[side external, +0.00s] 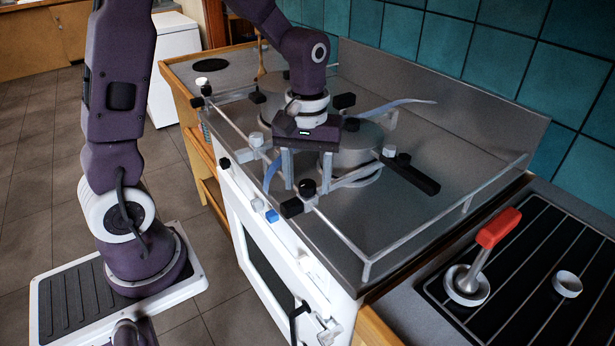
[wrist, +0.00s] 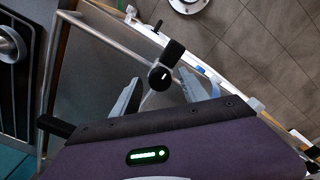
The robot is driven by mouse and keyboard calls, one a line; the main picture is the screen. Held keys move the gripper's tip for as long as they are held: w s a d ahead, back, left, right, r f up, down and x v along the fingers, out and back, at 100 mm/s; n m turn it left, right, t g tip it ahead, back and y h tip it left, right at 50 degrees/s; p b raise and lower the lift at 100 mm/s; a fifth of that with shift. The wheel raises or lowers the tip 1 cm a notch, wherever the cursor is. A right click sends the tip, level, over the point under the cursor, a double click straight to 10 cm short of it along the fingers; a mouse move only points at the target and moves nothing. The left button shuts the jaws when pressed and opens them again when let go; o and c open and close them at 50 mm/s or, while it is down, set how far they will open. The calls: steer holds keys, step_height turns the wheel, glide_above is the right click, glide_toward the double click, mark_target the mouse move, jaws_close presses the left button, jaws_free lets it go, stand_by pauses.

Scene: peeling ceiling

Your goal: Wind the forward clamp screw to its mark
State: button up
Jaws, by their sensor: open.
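A black round clamp screw knob (side external: 308,187) sits at the front rail of the metal hob, beside a black block (side external: 292,207). It looks like the forward clamp screw. In the wrist view the knob (wrist: 160,77) shows a short white line on its top. My gripper (side external: 307,180) points down over the front of the hob, open and empty. Its two fingers stand to either side of the knob in both views. In the wrist view my gripper (wrist: 161,84) has the knob between its fingertips, with gaps on both sides. I cannot tell whether the fingertips are at knob height.
A round metal plate (side external: 352,140), other clamps with a white knob (side external: 390,150) and a long black bar (side external: 412,175) are close by. A metal guard rail (side external: 415,235) edges the hob. A red-handled tool (side external: 497,228) stands on the right counter.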

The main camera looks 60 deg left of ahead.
steer(key=shift+c, duration=0.2)
jaws_close()
